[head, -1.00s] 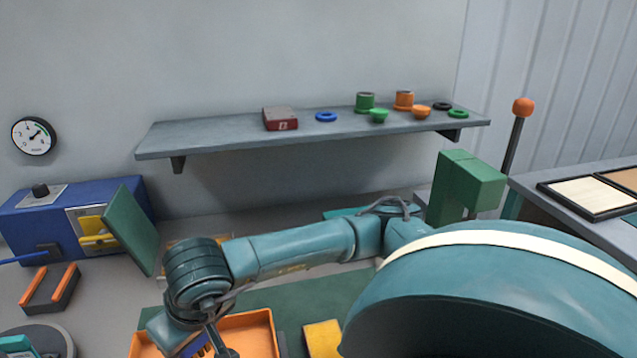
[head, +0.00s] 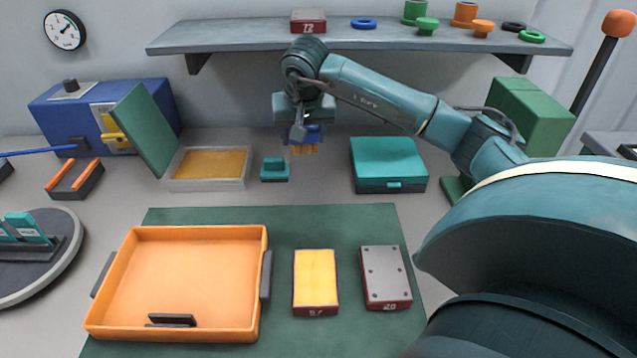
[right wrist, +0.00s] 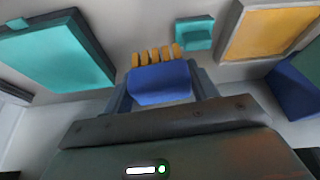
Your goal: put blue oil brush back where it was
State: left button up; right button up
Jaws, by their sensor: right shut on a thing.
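My right gripper (right wrist: 162,88) is shut on the blue oil brush (right wrist: 158,83), whose yellow-orange bristle tufts point away from the palm in the right wrist view. In the head view the blue brush (head: 314,134) hangs below the right gripper (head: 303,128), bristles down, above the grey bench near the back wall. A small teal block (head: 275,169) stands on the bench to its left and nearer. Just left of that is an open white-rimmed box (head: 244,181) with a yellow-orange pad and a raised green lid (head: 145,130). My left gripper is not in view.
A shelf (head: 240,36) with small parts runs above the right gripper. A teal case (head: 388,160) stands right of the brush. An orange tray (head: 185,280), a yellow-topped block (head: 315,278) and a grey-topped block (head: 384,274) sit on the green mat (head: 345,225).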

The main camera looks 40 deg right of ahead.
jog(key=shift+m, duration=0.6)
jog(key=d+f, duration=0.4)
jog(key=f, duration=0.1)
jog(key=shift+w+d, duration=0.2)
jog(key=shift+w, duration=0.1)
jog(key=shift+h, duration=0.3)
jog(key=shift+f, duration=2.5)
jog(key=o, duration=0.9)
jog(key=shift+r, duration=0.1)
